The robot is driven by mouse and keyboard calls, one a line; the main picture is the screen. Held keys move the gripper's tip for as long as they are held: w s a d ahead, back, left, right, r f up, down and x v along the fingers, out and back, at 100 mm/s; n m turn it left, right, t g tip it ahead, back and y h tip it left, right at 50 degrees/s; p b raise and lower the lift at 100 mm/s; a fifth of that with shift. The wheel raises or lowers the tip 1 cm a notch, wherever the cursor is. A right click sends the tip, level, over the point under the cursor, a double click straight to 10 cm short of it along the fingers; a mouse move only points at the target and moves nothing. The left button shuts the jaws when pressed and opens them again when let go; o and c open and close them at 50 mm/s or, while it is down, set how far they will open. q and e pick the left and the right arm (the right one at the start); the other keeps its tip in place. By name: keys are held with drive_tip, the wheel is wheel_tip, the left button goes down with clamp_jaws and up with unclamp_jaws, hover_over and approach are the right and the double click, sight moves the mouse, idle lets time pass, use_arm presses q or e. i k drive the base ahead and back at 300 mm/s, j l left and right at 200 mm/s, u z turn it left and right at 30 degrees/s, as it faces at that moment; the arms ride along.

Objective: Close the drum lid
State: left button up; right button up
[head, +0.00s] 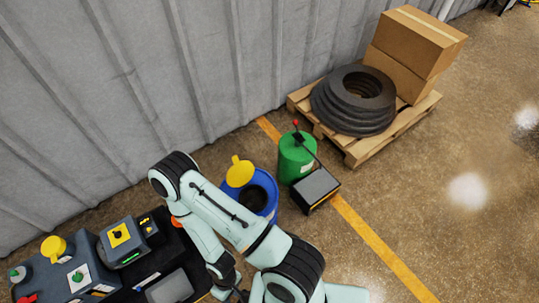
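A blue drum (272,182) stands on the floor near the middle of the head view, and my arm crosses in front of its lower left side. Its mouth is uncovered and the dark inside shows. A yellow lid (240,172) with a small tab on top stands tilted up at the drum's far left rim. One of my arms reaches up from the bottom and bends back down left of the drum. I cannot make out any gripper fingers in this view.
A green canister (296,160) and a dark grey box (316,188) stand close right of the drum. A pallet (366,150) bears black rings (352,100) and cardboard boxes (415,45). A control panel (75,270) is at lower left. The floor at right is clear.

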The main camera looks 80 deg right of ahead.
sight(238, 175)
drive_tip(key=z, duration=2.3)
drive_tip(key=u, duration=0.45)
drive_tip(key=l+u, duration=0.15)
drive_tip(key=u, duration=0.7)
drive_tip(key=k+l+u, duration=0.1)
drive_tip(key=l+u, duration=0.25)
drive_tip(key=k+l+u, duration=0.1)
drive_tip(key=l+u, duration=0.2)
drive_tip(key=k+l+u, duration=0.15)
drive_tip(key=l+u, duration=0.2)
drive_tip(key=k+l+u, duration=0.15)
drive_tip(key=l, duration=0.25)
drive_tip(key=k+l+u, duration=0.1)
drive_tip(key=k+l, duration=0.3)
drive_tip(key=i+l, duration=0.1)
drive_tip(key=l, duration=0.2)
